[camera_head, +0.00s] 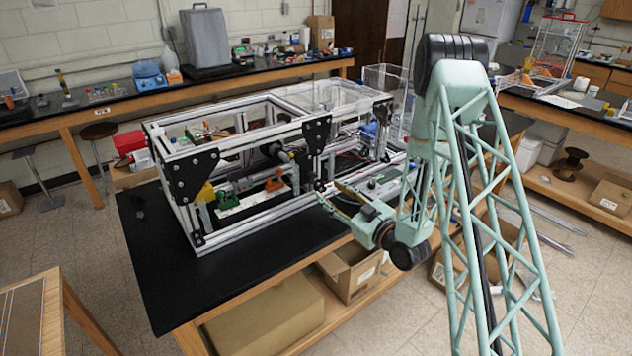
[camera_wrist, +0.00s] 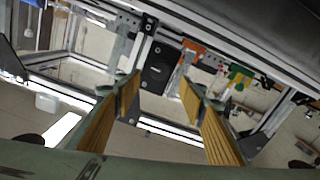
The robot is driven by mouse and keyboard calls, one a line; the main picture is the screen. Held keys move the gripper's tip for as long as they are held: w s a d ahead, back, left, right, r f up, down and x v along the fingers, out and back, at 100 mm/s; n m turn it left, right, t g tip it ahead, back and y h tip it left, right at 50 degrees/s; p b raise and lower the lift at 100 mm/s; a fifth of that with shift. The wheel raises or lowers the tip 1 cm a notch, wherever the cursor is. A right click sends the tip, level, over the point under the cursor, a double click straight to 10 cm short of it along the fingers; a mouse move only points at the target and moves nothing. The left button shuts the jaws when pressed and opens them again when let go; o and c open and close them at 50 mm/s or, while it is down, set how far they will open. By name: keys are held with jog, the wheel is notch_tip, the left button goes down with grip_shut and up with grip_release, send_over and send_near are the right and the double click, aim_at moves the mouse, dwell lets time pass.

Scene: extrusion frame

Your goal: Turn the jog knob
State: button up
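The extrusion frame (camera_head: 235,150) stands on the black bench, with silver bars and black corner plates. A dark round part (camera_head: 274,151) sits on its front side; it may be the jog knob, but I cannot tell for sure. My gripper (camera_head: 328,192) is at the frame's front right, close to the lower bar. In the wrist view my gripper (camera_wrist: 160,90) is open, with nothing between its yellow-padded fingers. A black block (camera_wrist: 158,67) on the frame shows beyond the gap between the fingertips, apart from them. No knob is clearly made out in the wrist view.
Orange (camera_head: 274,184) and green (camera_head: 226,199) parts sit inside the frame. A clear box (camera_head: 325,95) rests on its top. The bench (camera_head: 165,270) is bare at the front left. Cardboard boxes (camera_head: 350,272) stand on the shelf below.

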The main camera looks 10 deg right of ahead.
aim_at(314, 179)
jog(key=shift+p+x, duration=0.3)
jog(key=shift+x, duration=4.05)
jog(key=shift+w, duration=0.1)
jog(key=c, duration=0.8)
